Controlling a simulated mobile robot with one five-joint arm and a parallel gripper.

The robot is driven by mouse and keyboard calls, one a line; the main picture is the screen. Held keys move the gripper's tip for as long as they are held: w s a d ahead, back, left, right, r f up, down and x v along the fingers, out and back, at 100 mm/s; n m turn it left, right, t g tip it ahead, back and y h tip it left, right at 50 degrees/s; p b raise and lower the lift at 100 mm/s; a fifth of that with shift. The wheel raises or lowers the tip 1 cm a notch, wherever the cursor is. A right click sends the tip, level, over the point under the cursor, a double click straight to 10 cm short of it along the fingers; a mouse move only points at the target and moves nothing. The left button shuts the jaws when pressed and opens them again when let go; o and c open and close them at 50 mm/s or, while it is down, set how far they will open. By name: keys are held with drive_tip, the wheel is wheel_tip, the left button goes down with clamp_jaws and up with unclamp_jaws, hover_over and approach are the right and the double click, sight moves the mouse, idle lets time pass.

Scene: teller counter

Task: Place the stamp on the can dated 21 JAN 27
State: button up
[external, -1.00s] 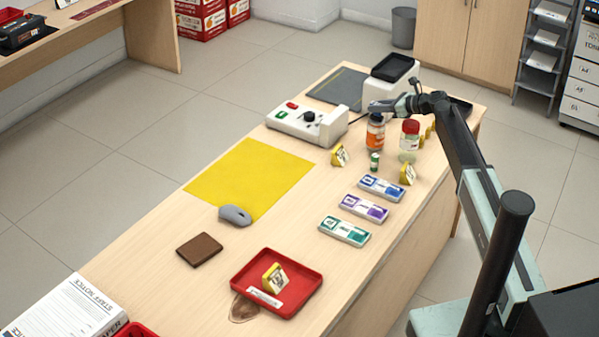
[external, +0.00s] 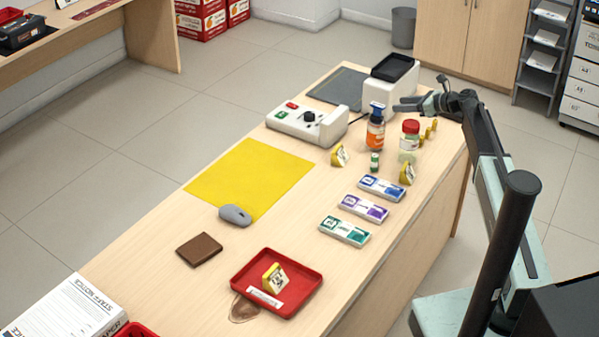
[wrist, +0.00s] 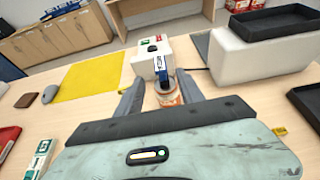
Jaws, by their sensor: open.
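An orange can (external: 375,134) with a pale top stands near the far right of the counter. A blue stamp with a white label (external: 377,108) stands upright on top of it, apparently resting there. The wrist view also shows the can (wrist: 168,99) and the stamp (wrist: 164,69), ahead of and between my spread fingers. My gripper (external: 402,104) is open, just right of the stamp, and looks clear of it. Another container, a pale jar with a red lid (external: 410,135), stands right of the can. Date writing is too small to read.
A white device with buttons (external: 306,122) and a white block with a black tray (external: 390,87) stand nearby. Yellow date cards (external: 339,155) and a small green cylinder (external: 375,162) are close in front. Ink pads (external: 363,208) and a red tray (external: 248,272) lie nearer.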

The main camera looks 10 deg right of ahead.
drive_tip(key=shift+v, duration=0.85)
drive_tip(key=s+a+f+n+g+h, duration=0.1)
drive_tip(key=s+a+f+n+g, duration=0.1)
drive_tip(key=s+f+n, duration=0.2)
drive_tip(key=s+a+f+n+g+h, duration=0.2)
drive_tip(key=s+a+f+n, duration=0.1)
drive_tip(key=s+n, duration=0.4)
drive_tip(key=s+a+f+n+g+h, duration=0.1)
drive_tip(key=s+a+f+n+g, duration=0.1)
drive_tip(key=s, duration=0.7)
drive_tip(key=shift+s+a+f+n+g+h, duration=0.15)
drive_tip(key=shift+a+f+n, duration=0.15)
drive_tip(key=shift+f+n, duration=0.45)
drive_tip(key=shift+s+a+f+n+g+h, duration=0.2)
drive_tip(key=shift+f+n, duration=0.35)
drive_tip(key=shift+n, duration=0.4)
drive_tip(key=s+n, duration=0.1)
drive_tip(key=s+f+n+g+h, duration=0.1)
drive_tip(key=s, duration=0.1)
drive_tip(key=s+f+n, duration=0.1)
drive_tip(key=s+n, duration=0.1)
drive_tip(key=shift+d+h, duration=0.25)
drive_tip(key=shift+d, duration=0.05)
drive_tip(key=s+d+f+n+g+h, duration=0.1)
drive_tip(key=s+d+n+g+h, duration=0.1)
drive_tip(key=s+n, duration=0.4)
drive_tip(key=shift+s+d+n+h, duration=0.3)
drive_tip(key=shift+s+d+h, duration=0.2)
drive_tip(key=shift+s+h, duration=0.2)
